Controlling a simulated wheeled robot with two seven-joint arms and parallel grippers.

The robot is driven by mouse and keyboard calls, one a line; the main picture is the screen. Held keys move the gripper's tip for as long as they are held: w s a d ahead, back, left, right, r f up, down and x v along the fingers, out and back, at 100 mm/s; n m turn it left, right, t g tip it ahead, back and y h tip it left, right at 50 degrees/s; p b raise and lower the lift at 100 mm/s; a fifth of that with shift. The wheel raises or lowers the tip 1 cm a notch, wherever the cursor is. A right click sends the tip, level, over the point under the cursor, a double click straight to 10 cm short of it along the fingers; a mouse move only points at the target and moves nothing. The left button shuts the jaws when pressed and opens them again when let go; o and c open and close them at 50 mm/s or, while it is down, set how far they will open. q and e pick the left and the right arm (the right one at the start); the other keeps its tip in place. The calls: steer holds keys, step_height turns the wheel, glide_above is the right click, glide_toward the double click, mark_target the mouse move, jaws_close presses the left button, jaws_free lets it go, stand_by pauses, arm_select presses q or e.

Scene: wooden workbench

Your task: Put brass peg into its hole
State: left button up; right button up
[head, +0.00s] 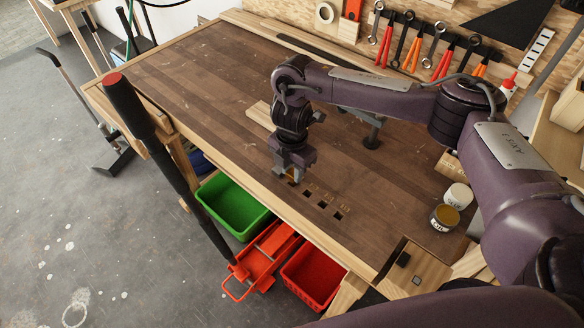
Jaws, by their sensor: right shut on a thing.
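My right gripper (289,172) points down near the front edge of the workbench (215,80). It is shut on the brass peg (291,180), of which only a small yellowish part shows between the fingers. The fingers hide the rest of the peg and the bench right under it. Whether the peg's lower end is in a hole or above it I cannot tell. A row of dark square holes (322,205) runs from the gripper toward the lower right, with faint markings beside them. My left gripper is not in view.
A pale wood strip (259,114) lies behind the gripper, and a dark clamp-like fixture (372,138) stands beyond. Two small jars (444,217) stand at the right. A green bin (232,207) and a red bin (313,273) sit below the front edge. The bench's left half is clear.

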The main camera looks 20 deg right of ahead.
steer(key=shift+f+b, duration=0.4)
steer(key=shift+f, duration=0.3)
steer(key=shift+f, duration=0.2)
steer(key=o, duration=1.1)
steer(key=shift+r, duration=0.15)
steer(key=shift+r, duration=0.3)
step_height(320, 180, up, 7)
steer(key=shift+s+p, duration=0.1)
steer(key=shift+p, duration=0.35)
